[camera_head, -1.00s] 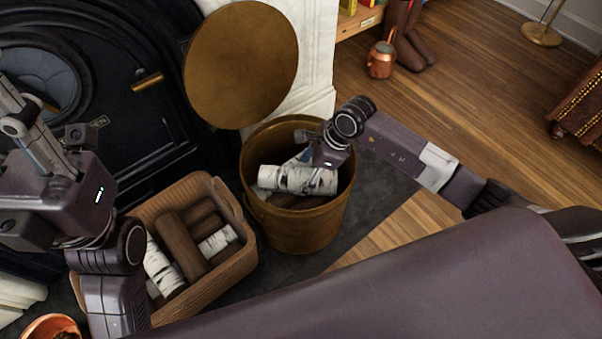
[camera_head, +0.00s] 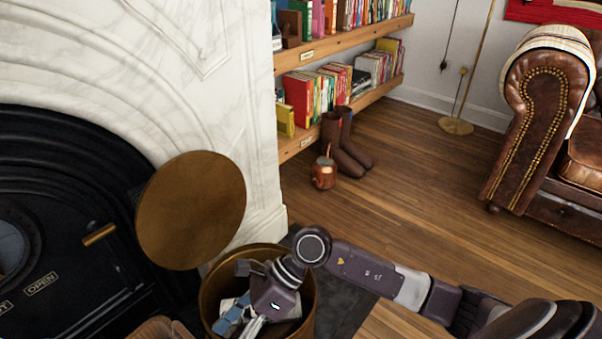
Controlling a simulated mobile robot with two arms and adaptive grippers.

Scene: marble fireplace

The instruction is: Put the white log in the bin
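The brass-coloured bin (camera_head: 311,306) stands at the bottom centre, its lower part cut off by the frame. My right gripper (camera_head: 237,327) is over the bin's mouth, pointing down, with its fingers apart. White bark of a log (camera_head: 226,304) shows inside the bin behind the fingers; most of it is hidden by the gripper. I see no log clearly held between the fingers. The round brass lid (camera_head: 191,210) stands raised behind the bin. My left gripper is out of view.
A black stove (camera_head: 75,215) in a marble fireplace (camera_head: 150,80) fills the left. A basket edge (camera_head: 160,328) shows at the bottom. A copper pot (camera_head: 323,173), brown boots (camera_head: 345,145), bookshelves (camera_head: 345,100) and a leather sofa (camera_head: 535,120) stand beyond. The wooden floor between is clear.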

